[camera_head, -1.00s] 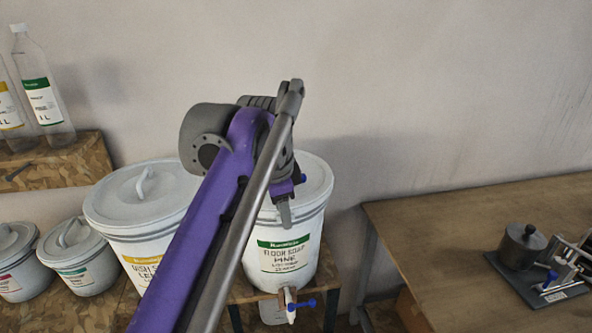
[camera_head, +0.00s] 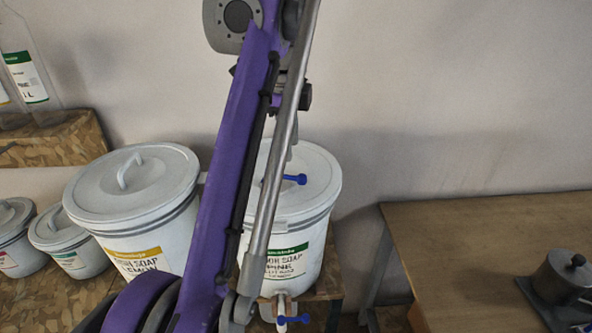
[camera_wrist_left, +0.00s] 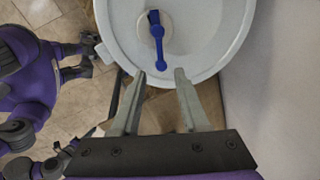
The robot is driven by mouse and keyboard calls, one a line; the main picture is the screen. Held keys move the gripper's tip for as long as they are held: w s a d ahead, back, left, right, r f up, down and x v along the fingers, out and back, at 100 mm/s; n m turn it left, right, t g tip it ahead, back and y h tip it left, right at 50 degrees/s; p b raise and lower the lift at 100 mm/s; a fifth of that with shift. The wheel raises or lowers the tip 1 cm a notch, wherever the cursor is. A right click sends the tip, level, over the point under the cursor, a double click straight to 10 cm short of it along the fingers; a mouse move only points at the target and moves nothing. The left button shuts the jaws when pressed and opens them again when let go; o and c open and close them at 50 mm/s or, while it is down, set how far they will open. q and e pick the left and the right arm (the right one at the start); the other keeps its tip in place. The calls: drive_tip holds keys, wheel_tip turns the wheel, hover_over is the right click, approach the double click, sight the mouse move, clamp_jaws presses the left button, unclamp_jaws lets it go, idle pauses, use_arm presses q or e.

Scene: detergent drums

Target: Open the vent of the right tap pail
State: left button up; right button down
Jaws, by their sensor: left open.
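The right tap pail (camera_head: 325,212) is white with a green label and has a tap with a blue handle (camera_head: 293,319) low on its front. My left arm hides its left part. On its lid stands a blue vent lever (camera_head: 295,179). In the left wrist view the lever (camera_wrist_left: 158,46) lies on the white lid (camera_wrist_left: 205,32), its knobbed end toward my gripper. My left gripper (camera_wrist_left: 161,73) is open and empty, its fingertips just short of the knob and apart from it in the picture. In the head view the gripper is mostly hidden behind my arm.
Another white pail with a yellow label (camera_head: 135,215) stands to the left, with smaller pails (camera_head: 68,240) beyond. A wooden table (camera_head: 470,235) with a dark pot (camera_head: 565,275) is at right. The wall is close behind. Purple parts of my body show left in the wrist view.

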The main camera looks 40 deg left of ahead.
sight(293, 177)
use_arm(q)
drive_tip(key=f, duration=0.2)
drive_tip(key=f+b, duration=0.1)
drive_tip(key=f, duration=0.1)
drive_tip(key=w+f, duration=0.1)
drive_tip(key=f, duration=0.1)
drive_tip(key=shift+a+f+b, duration=0.2)
drive_tip(key=shift+f+b, duration=0.05)
drive_tip(key=shift+b, duration=0.1)
drive_tip(key=shift+w+f, duration=0.2)
drive_tip(key=shift+f, duration=0.45)
use_arm(e)
drive_tip(key=shift+s+f, duration=0.25)
drive_tip(key=shift+f, duration=0.6)
drive_tip(key=shift+s+f, duration=0.2)
drive_tip(key=shift+f, duration=0.6)
use_arm(q)
drive_tip(key=shift+c, duration=0.2)
clamp_jaws()
